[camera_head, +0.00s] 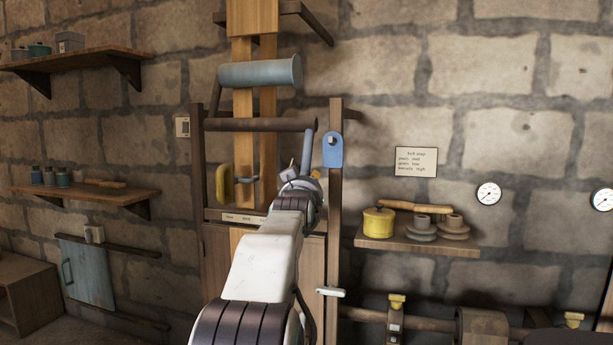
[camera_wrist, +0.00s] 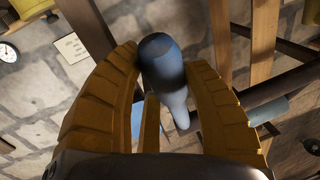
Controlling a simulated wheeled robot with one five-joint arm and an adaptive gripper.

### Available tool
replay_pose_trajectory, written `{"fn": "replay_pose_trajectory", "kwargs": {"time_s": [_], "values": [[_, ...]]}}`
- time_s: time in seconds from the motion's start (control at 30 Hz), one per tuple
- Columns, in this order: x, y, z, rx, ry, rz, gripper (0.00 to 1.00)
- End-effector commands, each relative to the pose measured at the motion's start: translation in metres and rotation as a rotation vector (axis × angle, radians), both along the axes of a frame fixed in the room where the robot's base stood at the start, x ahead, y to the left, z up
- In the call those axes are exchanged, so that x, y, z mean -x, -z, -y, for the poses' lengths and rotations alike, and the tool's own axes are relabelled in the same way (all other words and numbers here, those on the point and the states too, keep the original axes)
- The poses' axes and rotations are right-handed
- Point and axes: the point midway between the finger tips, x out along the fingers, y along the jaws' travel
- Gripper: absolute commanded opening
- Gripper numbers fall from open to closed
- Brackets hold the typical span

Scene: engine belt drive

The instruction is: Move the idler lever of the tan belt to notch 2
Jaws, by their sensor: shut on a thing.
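The tan belt (camera_head: 243,112) runs as two vertical strips through a wooden frame. A grey-blue roller (camera_head: 262,72) lies across its upper part. My gripper (camera_head: 302,180) is at the frame's right side, partly hidden by my own arm. A slim blue-grey lever handle (camera_head: 307,150) rises from it. In the wrist view, my gripper's ochre fingers (camera_wrist: 165,75) are on either side of the rounded blue-grey handle (camera_wrist: 166,62), shut on it. No notches can be made out, so the lever's notch cannot be told.
A blue plate (camera_head: 333,148) is on the right post (camera_head: 335,200), close to the handle. A dark crossbar (camera_head: 260,125) spans the frame. A yellow handle (camera_head: 223,185) is at left. A shelf (camera_head: 415,243) with a yellow pot (camera_head: 378,223) is at right.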

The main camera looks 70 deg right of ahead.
Motion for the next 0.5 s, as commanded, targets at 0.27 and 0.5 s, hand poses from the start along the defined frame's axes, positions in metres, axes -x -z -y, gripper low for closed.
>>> {"fn": "replay_pose_trajectory", "kwargs": {"time_s": [0.27,0.5], "values": [[0.0019,-0.0018,-0.0025,-0.024,0.002,-0.003,0.06],[0.002,-0.0015,-0.0024,-0.024,0.002,-0.003,0.47]]}}
